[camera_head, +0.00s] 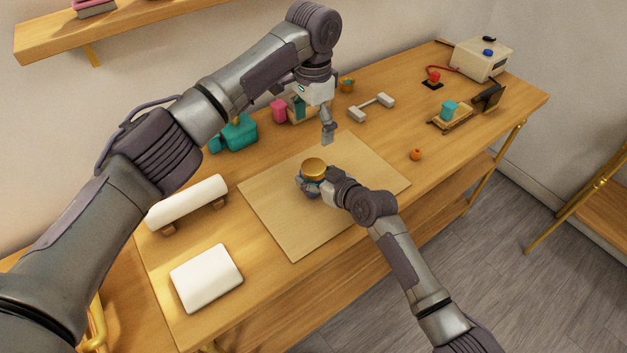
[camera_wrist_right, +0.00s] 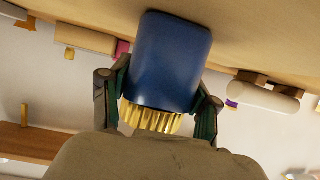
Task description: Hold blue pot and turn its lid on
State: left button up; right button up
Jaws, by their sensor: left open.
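The blue pot (camera_wrist_right: 168,60) stands upright on the tan mat (camera_head: 294,235). It is mostly hidden in the head view. A ribbed gold lid (camera_head: 313,167) sits on top of the pot; its rim also shows in the right wrist view (camera_wrist_right: 152,119). Whether it is threaded on cannot be told. My right gripper (camera_head: 311,184) is shut on the pot, with a finger on each side. My left gripper (camera_head: 327,138) is open and empty, pointing down above the mat, behind and slightly right of the lid and apart from it.
A white roll (camera_head: 188,203) and white pad (camera_head: 206,278) lie at left. A teal object (camera_head: 238,134), a pink item (camera_head: 278,110) and a white dumbbell-shaped piece (camera_head: 371,107) line the back. A small orange ball (camera_head: 416,154) lies right of the mat. The mat's front is clear.

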jog(key=o, duration=0.4)
jog(key=v, duration=1.2)
jog(key=shift+f, duration=0.1)
